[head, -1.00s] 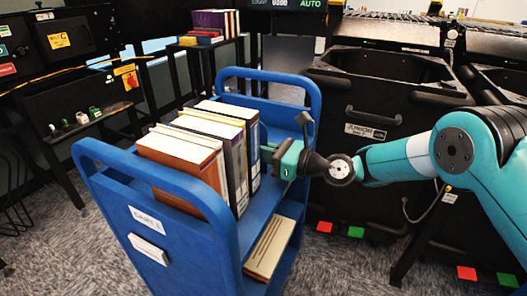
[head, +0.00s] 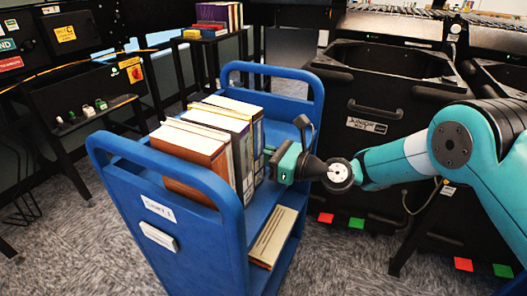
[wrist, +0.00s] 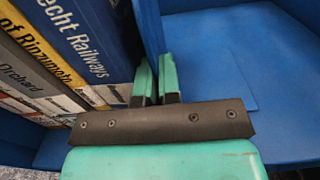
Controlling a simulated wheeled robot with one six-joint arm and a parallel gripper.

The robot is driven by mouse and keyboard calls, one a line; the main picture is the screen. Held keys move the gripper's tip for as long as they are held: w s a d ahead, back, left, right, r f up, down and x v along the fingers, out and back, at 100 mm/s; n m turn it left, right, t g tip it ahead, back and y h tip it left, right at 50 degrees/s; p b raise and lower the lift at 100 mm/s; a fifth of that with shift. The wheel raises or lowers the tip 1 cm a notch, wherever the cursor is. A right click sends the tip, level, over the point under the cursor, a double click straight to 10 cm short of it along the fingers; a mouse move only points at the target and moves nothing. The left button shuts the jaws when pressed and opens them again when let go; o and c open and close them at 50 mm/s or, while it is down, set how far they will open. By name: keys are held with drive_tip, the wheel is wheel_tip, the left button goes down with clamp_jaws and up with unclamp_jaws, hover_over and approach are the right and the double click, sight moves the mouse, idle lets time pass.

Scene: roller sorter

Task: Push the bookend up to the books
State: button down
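A row of upright books (head: 190,152) stands on the top shelf of the blue cart (head: 205,235). In the wrist view the nearest books (wrist: 75,45) show their spines at the left. The blue bookend (wrist: 149,28) is an upright plate just right of the last book, with a narrow gap between them. Its flat foot (wrist: 222,75) seems to lie on the shelf to the right. My gripper (wrist: 156,80) has one finger on each side of the plate and looks closed on it. In the head view my gripper (head: 270,154) is at the books' right side; the bookend is hard to make out there.
The cart's raised end handles (head: 270,68) stand at both ends of the shelf. A lower shelf holds a lying book (head: 272,238). Black bins (head: 375,125) stand close behind my arm at the right. The shelf right of the bookend is clear.

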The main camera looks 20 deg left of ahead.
drive_tip(key=c, duration=1.2)
unclamp_jaws()
drive_tip(key=shift+s+a, duration=0.15)
drive_tip(key=shift+a, duration=0.05)
drive_tip(key=shift+c, duration=0.2)
drive_tip(key=shift+d, duration=0.1)
drive_tip(key=s+d+b, duration=0.1)
drive_tip(key=d+b, duration=1)
drive_tip(key=d, duration=0.6)
drive_tip(key=shift+b, duration=0.35)
drive_tip(key=shift+s+d, duration=0.1)
drive_tip(key=shift+s, duration=0.05)
